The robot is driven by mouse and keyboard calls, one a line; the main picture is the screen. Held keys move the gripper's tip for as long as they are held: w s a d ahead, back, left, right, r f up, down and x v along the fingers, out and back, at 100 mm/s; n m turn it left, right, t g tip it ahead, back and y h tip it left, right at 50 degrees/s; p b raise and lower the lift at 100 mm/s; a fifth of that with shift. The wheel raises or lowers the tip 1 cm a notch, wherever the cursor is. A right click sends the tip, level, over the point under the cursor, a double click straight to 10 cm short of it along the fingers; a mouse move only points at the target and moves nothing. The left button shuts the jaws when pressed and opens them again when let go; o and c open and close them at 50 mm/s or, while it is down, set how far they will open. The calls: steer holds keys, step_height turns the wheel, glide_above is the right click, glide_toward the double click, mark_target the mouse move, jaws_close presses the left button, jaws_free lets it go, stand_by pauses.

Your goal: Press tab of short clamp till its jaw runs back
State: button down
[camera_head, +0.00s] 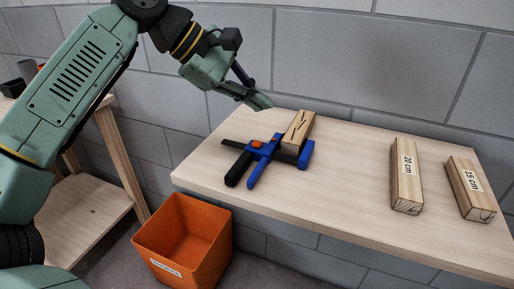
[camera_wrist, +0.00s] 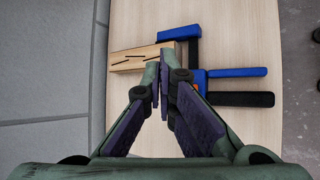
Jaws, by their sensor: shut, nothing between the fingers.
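One clamp (camera_head: 266,150) lies on the wooden table, with blue jaws, a dark bar, one black handle and one blue handle. An orange tab (camera_head: 257,144) shows on its blue body, and a second orange spot sits close by. A short wooden batten (camera_head: 298,130) with dark marks lies at the clamp's jaw; whether it is gripped I cannot tell. In the wrist view the clamp (camera_wrist: 237,72) is partly behind my fingers, with only a sliver of orange showing. My gripper (camera_head: 268,104) is shut and empty, above the table behind the clamp and apart from it.
A batten marked 20 cm (camera_head: 406,180) and one marked 15 cm (camera_head: 470,190) lie on the right of the table (camera_head: 350,190). An orange bin (camera_head: 185,240) stands on the floor below the left edge. A grey block wall (camera_head: 330,60) rises close behind.

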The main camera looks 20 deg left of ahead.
mark_target(257, 145)
step_height(257, 145, down, 6)
steer(key=b, duration=0.3)
steer(key=shift+b, duration=0.35)
stand_by(1.0)
steer(key=shift+f+b, duration=0.35)
steer(key=shift+f, duration=0.05)
steer(key=shift+f+b, duration=0.4)
steer(key=shift+f, duration=0.05)
stand_by(0.5)
steer(key=shift+r, duration=0.1)
steer(key=shift+r+p, duration=0.65)
steer(key=shift+r, duration=0.15)
steer(key=shift+r+p, duration=1.8)
steer(key=shift+r, duration=0.7)
